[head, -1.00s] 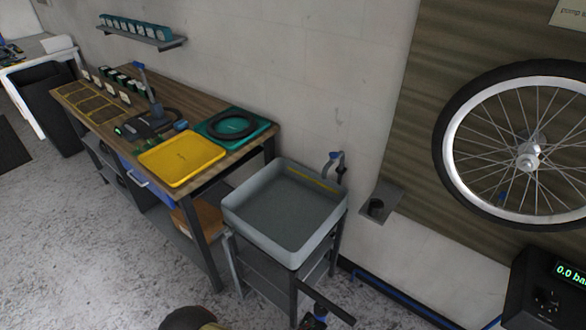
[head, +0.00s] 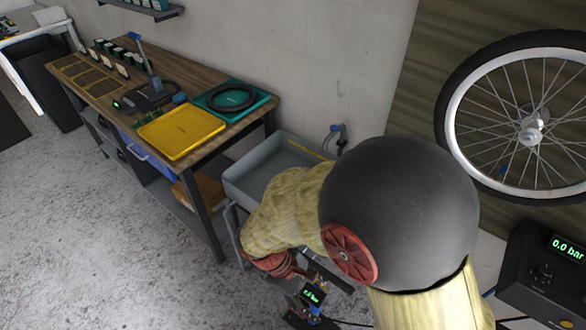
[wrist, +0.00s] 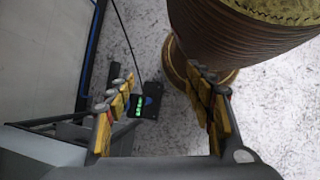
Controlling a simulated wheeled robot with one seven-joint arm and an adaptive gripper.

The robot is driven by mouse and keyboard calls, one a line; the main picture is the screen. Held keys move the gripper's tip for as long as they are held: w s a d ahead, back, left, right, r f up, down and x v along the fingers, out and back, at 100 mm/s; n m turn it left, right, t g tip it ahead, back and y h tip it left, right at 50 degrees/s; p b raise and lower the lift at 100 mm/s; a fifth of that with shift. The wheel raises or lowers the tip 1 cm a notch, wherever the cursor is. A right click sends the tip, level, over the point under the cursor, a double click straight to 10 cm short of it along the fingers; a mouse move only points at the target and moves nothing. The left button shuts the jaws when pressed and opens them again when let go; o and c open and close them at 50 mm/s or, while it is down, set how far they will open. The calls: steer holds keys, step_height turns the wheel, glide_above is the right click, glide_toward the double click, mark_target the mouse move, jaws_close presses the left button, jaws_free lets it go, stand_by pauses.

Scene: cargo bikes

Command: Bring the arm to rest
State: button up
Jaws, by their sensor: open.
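My arm (head: 400,200) reaches across the lower right of the head view, folded at a large dark joint, in front of the grey basin. My gripper (wrist: 163,108) shows in the wrist view with its yellow-padded fingers spread wide and nothing held between them. A small device with a lit green display (wrist: 137,105) shows beyond the fingers, low near the floor, apart from them. The device also shows in the head view (head: 312,295). In the head view the fingers cannot be made out clearly.
The grey basin (head: 236,180) stands by the wall, partly hidden by my arm. The workbench (head: 150,72) holds a yellow tray (head: 182,132) and a green tray (head: 262,97) with a tyre. A spoked wheel (head: 530,130) and gauge box (head: 548,262) are at right.

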steer(key=d+r+m+t+y, duration=0.3)
steer(key=d+r+m, duration=0.3)
steer(key=r, duration=0.7)
steer(key=d+r+m+t+y, duration=0.3)
steer(key=d+r+m, duration=0.3)
steer(key=r, duration=0.7)
steer(key=shift+d+t, duration=0.6)
steer(key=shift+t, duration=0.2)
steer(key=shift+c, duration=0.8)
